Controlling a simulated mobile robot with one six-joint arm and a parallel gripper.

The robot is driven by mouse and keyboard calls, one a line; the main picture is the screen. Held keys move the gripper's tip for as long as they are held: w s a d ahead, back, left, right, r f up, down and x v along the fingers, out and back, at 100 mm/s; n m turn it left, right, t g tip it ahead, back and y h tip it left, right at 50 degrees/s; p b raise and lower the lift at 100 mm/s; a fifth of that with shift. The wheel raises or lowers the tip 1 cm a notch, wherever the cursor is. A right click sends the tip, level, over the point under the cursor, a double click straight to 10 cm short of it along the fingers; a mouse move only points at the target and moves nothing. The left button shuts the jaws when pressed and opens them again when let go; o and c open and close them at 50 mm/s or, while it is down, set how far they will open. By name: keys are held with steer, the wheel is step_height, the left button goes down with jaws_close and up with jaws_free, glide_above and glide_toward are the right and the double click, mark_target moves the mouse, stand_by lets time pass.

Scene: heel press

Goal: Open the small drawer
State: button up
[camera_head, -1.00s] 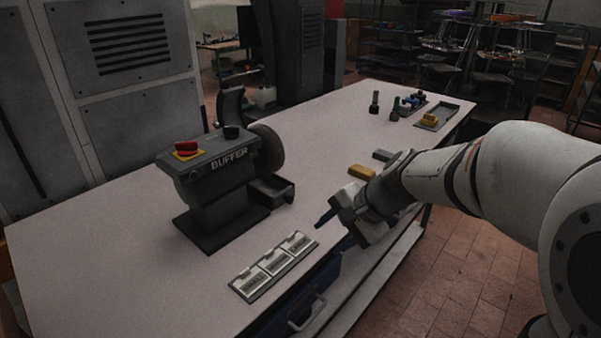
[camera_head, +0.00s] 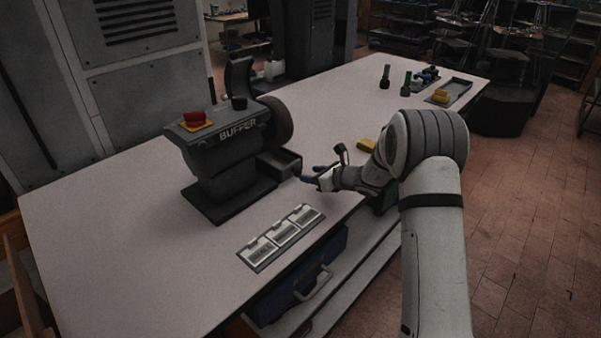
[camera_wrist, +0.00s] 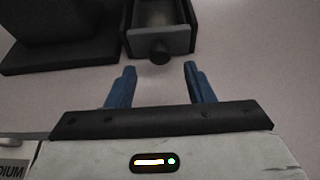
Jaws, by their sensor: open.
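The small drawer is dark grey, with an open top, and sits at the foot of the buffer (camera_head: 222,165) in the head view (camera_head: 283,160). In the wrist view the small drawer (camera_wrist: 176,42) is at the top middle, with its hollow inside showing and a round black knob (camera_wrist: 160,54) on its front. My gripper (camera_head: 309,174) is open, its blue fingers pointing at the drawer front from the right. In the wrist view the knob lies just beyond the gap between the fingertips (camera_wrist: 160,68), and nothing is held.
A plate with label frames (camera_head: 281,238) lies on the table (camera_head: 130,240) in front of the buffer. A blue drawer (camera_head: 300,283) with a handle is under the table edge. A yellow block (camera_head: 366,145) lies near my wrist. Bottles and trays stand at the far end.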

mark_target(299, 173)
steer(key=p+x, duration=0.1)
steer(key=x, duration=0.5)
steer(key=shift+c, duration=0.2)
jaws_close()
